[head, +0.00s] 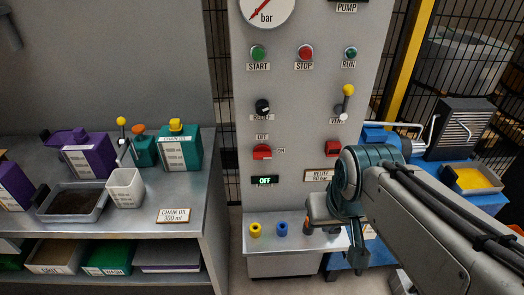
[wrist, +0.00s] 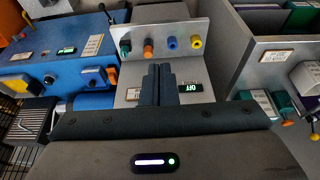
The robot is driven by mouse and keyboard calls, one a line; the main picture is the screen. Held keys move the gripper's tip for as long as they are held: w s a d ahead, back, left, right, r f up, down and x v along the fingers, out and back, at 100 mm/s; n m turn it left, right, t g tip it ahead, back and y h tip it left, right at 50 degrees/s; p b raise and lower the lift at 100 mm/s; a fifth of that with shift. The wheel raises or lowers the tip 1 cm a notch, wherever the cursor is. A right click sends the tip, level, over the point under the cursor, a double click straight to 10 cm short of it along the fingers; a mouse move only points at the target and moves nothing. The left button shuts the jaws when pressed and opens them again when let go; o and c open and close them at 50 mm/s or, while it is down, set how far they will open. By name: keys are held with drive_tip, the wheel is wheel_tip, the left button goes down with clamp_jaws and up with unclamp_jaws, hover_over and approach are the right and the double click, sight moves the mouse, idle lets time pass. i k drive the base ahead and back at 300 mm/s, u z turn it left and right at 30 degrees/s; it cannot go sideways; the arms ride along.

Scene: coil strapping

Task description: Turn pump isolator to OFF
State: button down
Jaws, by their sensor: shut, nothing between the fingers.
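A red rotary switch (head: 262,152) sits on the grey pump panel, with OFF printed above it and ON to its right. Its handle looks roughly level, towards the ON side, but it is small in the picture. A lit display (head: 265,180) below it reads OFF; a display reading OFF also shows upside down in the wrist view (wrist: 191,88). My gripper (head: 325,213) is in front of the lower panel, below and right of the switch and apart from it. In the wrist view its two dark fingers (wrist: 159,82) are together and empty.
A second red switch (head: 333,148) and a yellow-knobbed lever (head: 347,92) are right of the first switch. Yellow (head: 255,230) and blue (head: 282,229) plugs stand on the ledge below. A bench (head: 180,190) with oil containers is at left. A blue unit (wrist: 65,62) shows in the wrist view.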

sight(261, 152)
drive_tip(key=z, duration=2.1)
drive_tip(key=k, duration=1.2)
drive_tip(key=u, duration=2.05)
drive_tip(key=i, duration=0.5)
